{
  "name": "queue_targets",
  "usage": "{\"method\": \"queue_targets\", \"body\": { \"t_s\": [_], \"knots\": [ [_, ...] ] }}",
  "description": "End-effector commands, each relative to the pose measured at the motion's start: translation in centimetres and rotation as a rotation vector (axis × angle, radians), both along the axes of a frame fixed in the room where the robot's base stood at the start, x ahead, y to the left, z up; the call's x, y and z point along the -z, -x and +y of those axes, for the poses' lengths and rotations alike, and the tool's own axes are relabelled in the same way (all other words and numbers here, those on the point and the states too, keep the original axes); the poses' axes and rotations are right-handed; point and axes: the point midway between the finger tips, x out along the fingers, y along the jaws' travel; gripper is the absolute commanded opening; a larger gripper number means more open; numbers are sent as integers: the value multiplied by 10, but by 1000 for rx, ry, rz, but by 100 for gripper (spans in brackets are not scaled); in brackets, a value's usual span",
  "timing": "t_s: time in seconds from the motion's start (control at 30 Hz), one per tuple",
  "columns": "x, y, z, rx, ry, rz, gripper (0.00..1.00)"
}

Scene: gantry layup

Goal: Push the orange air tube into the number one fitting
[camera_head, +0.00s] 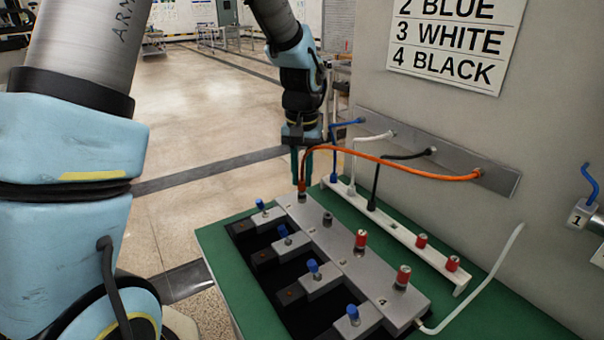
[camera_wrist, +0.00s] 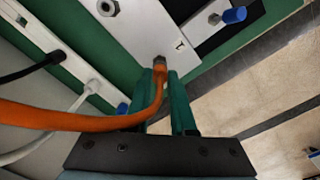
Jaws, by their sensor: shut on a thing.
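The orange air tube (camera_head: 400,163) arcs from the metal wall strip to my gripper (camera_head: 301,180). My gripper points down and is shut on the tube near its free end. In the wrist view the orange tube (camera_wrist: 60,120) passes between the teal fingers (camera_wrist: 167,78). Its end meets the number one fitting (camera_wrist: 157,61), which is on the grey valve block beside a small "1" mark. In the head view this fitting (camera_head: 302,197) is at the block's far end, directly below the fingers. The tube end looks in line with it; how deep it sits I cannot tell.
A dark-collared fitting (camera_head: 327,218) and two red-capped ones (camera_head: 361,239) follow along the valve block (camera_head: 345,257). The white rack (camera_head: 400,232) beside it holds blue, white and black tubes. A grey panel (camera_head: 430,115) rises behind. Open floor lies left.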

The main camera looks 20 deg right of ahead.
Motion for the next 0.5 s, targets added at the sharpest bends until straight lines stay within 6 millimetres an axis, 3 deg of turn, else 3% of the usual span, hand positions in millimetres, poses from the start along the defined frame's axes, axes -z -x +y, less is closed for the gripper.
{"method": "queue_targets", "body": {
  "t_s": [0.17, 0.2, 0.5],
  "knots": [
    [6, 0, 0, 0, -1, 2, 0],
    [6, 0, 0, 0, -1, 2, 24],
    [5, 0, 0, 0, -1, 1, 58]
  ]
}}
